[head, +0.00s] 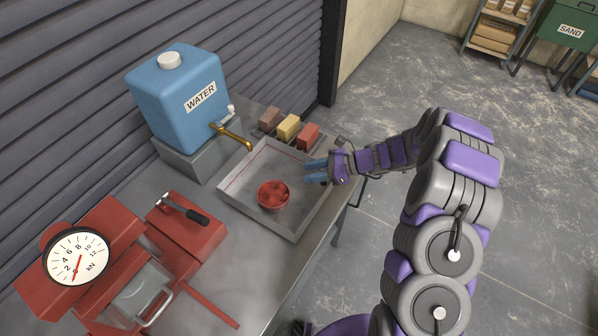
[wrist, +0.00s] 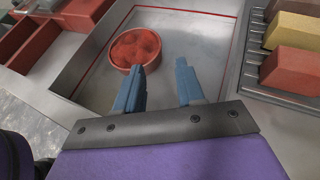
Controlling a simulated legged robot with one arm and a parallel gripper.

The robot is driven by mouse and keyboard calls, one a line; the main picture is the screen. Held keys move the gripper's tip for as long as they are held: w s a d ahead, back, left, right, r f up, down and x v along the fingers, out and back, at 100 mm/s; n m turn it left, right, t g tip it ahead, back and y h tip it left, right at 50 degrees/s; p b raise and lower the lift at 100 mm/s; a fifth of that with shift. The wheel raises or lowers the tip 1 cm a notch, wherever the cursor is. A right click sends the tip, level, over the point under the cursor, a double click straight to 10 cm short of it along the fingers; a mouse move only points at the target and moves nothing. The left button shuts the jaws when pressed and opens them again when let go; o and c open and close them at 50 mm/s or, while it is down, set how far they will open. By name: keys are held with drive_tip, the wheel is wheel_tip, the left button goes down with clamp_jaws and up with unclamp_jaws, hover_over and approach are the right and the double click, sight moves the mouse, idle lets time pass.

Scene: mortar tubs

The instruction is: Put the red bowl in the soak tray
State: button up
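The red bowl (head: 273,195) sits inside the soak tray (head: 236,179), a shallow grey metal tray with a red line around its inner wall. The bowl has reddish contents and appears upright on the tray floor. In the wrist view the bowl (wrist: 135,48) lies ahead and to the left of my fingers, with the tray's wall (wrist: 84,62) to its left. My gripper (head: 315,171) is over the tray's right side, near the bowl but apart from it. Its two blue fingers (wrist: 160,85) are spread with nothing between them.
A blue water tank (head: 180,98) with a brass tap stands behind the tray. Brown, yellow and red blocks (head: 289,127) sit on a rack at the tray's back right. A red press with a dial gauge (head: 77,256) stands at the left front. The bench edge is close right.

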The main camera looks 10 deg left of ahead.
drive_tip(key=shift+d+r, duration=0.15)
drive_tip(key=shift+d, duration=0.15)
drive_tip(key=shift+a, duration=0.3)
drive_tip(key=s+d+r+n+g+h, duration=0.3)
drive_tip(key=s+r+n+h, duration=0.2)
drive_tip(key=s+r+n, duration=0.8)
drive_tip(key=s+d+r+n+t+h, duration=0.1)
drive_tip(key=s+d+r+n+h, duration=0.1)
drive_tip(key=s+d, duration=0.6)
drive_tip(key=s+d+r+n+t+h, duration=0.1)
drive_tip(key=s+d+r+h, duration=0.4)
drive_tip(key=s, duration=1.1)
drive_tip(key=d+n+h, duration=0.1)
drive_tip(key=d, duration=0.2)
drive_tip(key=shift+s+d+r, duration=0.15)
drive_tip(key=shift+s+r, duration=0.1)
